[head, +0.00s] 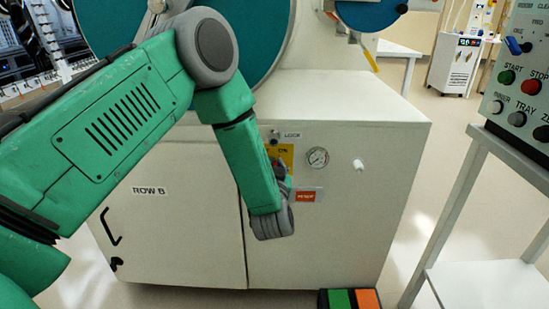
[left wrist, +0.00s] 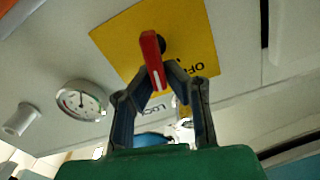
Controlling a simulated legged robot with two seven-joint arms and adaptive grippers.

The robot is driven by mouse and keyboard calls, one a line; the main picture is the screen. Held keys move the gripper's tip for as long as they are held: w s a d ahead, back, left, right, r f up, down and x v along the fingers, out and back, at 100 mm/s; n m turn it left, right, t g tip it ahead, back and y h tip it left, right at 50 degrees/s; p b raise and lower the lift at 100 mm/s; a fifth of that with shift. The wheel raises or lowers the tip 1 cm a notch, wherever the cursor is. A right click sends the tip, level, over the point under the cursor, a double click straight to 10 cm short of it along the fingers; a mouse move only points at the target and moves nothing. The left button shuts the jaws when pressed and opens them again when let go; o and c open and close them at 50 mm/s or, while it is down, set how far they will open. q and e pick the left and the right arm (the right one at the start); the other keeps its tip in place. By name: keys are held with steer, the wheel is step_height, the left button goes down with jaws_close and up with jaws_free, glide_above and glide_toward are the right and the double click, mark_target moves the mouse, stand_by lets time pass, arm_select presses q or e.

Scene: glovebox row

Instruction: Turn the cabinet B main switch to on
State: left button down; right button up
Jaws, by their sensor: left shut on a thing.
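The main switch is a red handle (left wrist: 150,50) on a yellow plate (left wrist: 112,42) on the front of the cabinet marked ROW B (head: 385,185). The plate also shows in the head view (head: 287,150), partly behind my arm. Lettering that looks like OFF is on the plate near the handle in the left wrist view. My left gripper (left wrist: 167,76) is shut on the red handle, its fingers close around the lower end. In the head view my wrist hides most of the handle. My right gripper is not in view.
A round gauge (head: 317,157) and a white knob (head: 358,165) sit right of the switch. A LOCK label (head: 292,135) is above it, an orange-and-white label (head: 306,196) below. A control panel (head: 520,85) on a stand is at the right. A green-and-orange pedal box (head: 340,299) lies on the floor.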

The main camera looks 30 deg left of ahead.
arm_select(q)
steer(key=shift+w+d+m+p, duration=0.1)
steer(key=shift+d+m+p, duration=0.15)
steer(key=shift+m+p, duration=0.75)
steer(key=shift+w+d+f+m+p, duration=0.15)
steer(key=shift+m+p, duration=0.25)
steer(key=shift+m, duration=0.4)
steer(key=shift+f, duration=0.1)
steer(key=c, duration=1.6)
jaws_free()
steer(key=v, duration=1.2)
